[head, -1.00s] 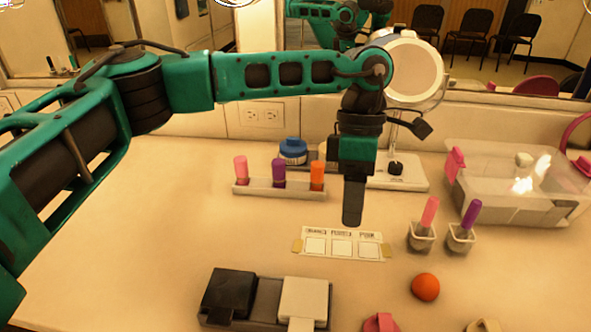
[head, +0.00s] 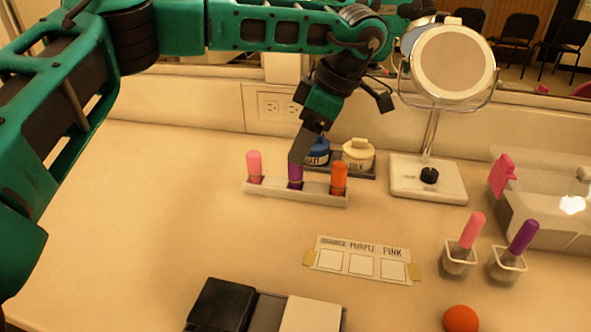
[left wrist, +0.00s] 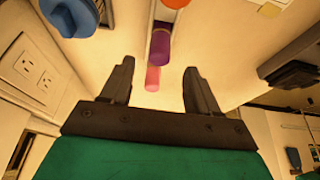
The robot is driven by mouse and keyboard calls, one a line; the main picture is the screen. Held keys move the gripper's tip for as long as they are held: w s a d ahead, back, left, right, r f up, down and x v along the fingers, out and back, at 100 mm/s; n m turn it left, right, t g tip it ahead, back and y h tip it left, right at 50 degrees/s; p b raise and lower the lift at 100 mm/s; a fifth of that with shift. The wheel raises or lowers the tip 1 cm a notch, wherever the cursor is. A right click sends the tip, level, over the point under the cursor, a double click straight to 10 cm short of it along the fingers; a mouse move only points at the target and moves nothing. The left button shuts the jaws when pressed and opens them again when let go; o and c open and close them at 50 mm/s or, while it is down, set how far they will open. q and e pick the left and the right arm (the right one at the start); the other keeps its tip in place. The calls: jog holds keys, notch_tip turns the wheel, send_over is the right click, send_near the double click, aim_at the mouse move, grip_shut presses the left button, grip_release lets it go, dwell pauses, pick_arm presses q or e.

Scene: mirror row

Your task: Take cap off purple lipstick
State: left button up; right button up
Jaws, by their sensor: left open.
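The purple lipstick (head: 295,174) stands in a white rack (head: 318,199), between a pink lipstick (head: 254,166) and an orange lipstick (head: 339,178). My left gripper (head: 298,158) is over the purple lipstick in the head view and hides its upper end. In the left wrist view my left gripper (left wrist: 160,70) is open and empty. There the purple lipstick (left wrist: 160,44) shows just past the fingertips, and the pink one (left wrist: 152,78) appears between the fingers. I cannot tell whether a finger touches the purple cap. My right gripper is not in view.
Behind the rack are a blue-lidded jar (head: 316,152) and a cream-lidded jar (head: 358,154). A round mirror (head: 454,62) stands to their right. A label card (head: 362,261) lies in front. Small cups hold another pink (head: 471,231) and purple lipstick (head: 522,238).

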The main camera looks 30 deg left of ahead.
aim_at(295, 168)
pick_arm(q)
jog(key=b+x, duration=0.1)
jog(key=x, duration=0.4)
jog(key=shift+w+d+f+b, duration=0.1)
jog(key=shift+f+b, duration=0.05)
jog(key=shift+b, duration=0.2)
jog(key=c, duration=1.1)
